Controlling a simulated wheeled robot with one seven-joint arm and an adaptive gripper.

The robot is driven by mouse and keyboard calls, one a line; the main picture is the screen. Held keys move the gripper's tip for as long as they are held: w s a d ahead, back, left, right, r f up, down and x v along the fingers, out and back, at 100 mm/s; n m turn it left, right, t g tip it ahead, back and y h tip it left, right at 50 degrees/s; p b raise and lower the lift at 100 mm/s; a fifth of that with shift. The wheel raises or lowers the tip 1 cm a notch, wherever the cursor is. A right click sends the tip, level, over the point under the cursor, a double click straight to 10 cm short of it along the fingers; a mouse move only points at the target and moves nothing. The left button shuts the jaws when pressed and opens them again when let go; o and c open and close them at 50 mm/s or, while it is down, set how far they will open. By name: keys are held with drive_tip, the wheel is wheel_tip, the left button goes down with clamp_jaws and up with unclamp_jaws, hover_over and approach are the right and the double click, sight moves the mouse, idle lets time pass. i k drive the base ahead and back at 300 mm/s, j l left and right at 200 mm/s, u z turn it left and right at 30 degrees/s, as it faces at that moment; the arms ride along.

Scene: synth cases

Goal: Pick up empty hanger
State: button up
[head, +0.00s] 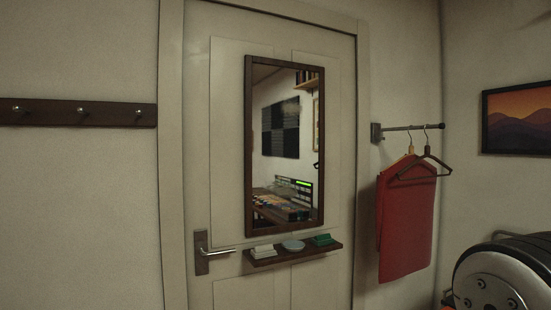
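A dark, empty hanger (427,155) hangs from a short wall rod (412,127) to the right of the door in the head view. Its hook is over the rod near the rod's right end, and nothing hangs on it. Just to its left, a lighter wooden hanger (411,151) on the same rod carries a red cloth or garment (405,230). The empty hanger overlaps the top of the red cloth in the picture.
A closed door (230,150) with a lever handle (217,251) bears a framed mirror (286,145) and a small shelf (293,254) with several small items. A peg rail (60,113) is on the left wall. A mountain picture (517,118) hangs to the right of the rod.

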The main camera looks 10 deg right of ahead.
sight(427, 148)
drive_tip(key=i+z, duration=0.15)
drive_tip(key=z, duration=0.5)
drive_tip(key=i+j+z, duration=0.65)
drive_tip(key=i+j, duration=0.25)
